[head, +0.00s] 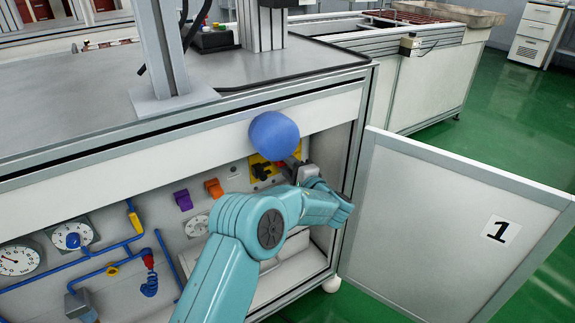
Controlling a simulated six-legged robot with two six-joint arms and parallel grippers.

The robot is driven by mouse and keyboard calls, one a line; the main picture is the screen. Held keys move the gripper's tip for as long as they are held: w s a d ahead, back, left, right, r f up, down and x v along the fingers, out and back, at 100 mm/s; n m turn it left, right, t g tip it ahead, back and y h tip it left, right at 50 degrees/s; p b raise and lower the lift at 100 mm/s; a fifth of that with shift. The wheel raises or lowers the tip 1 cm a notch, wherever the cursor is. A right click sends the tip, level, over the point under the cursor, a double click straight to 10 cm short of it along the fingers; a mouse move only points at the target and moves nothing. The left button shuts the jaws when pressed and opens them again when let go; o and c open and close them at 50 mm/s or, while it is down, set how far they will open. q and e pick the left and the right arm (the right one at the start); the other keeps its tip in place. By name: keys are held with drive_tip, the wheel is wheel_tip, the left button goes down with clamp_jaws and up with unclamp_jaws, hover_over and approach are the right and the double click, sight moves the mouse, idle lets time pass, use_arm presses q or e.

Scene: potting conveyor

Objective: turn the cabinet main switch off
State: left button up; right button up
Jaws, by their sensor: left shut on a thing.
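The cabinet main switch (256,161) has a yellow plate with a little red showing, at the upper right of the panel inside the open cabinet. My left gripper (280,166) reaches in from the right side of the switch and is shut on its handle. The gripper and a smooth blue rounded thing (273,136) hide most of the handle, so its angle cannot be told. My right gripper is out of view.
The cabinet door (440,220), marked 1, stands open at the right. The panel also holds purple (183,200) and orange (213,188) switches, dials (71,236), a gauge (17,261) and blue pipes. The grey worktop (80,105) overhangs the cabinet.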

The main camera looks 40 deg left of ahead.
use_arm(q)
drive_tip(key=shift+f+n, duration=0.1)
drive_tip(key=shift+n, duration=0.7)
drive_tip(key=o, duration=0.8)
drive_tip(key=shift+c, duration=0.2)
drive_tip(key=shift+d, duration=0.1)
drive_tip(key=p+v, duration=0.4)
drive_tip(key=v, duration=1.2)
drive_tip(key=shift+p, duration=0.35)
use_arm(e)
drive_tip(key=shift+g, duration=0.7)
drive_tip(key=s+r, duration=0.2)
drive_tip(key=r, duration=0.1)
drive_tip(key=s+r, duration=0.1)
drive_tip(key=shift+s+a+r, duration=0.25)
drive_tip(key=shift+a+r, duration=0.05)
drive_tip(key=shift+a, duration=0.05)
use_arm(q)
drive_tip(key=shift+s+f, duration=0.1)
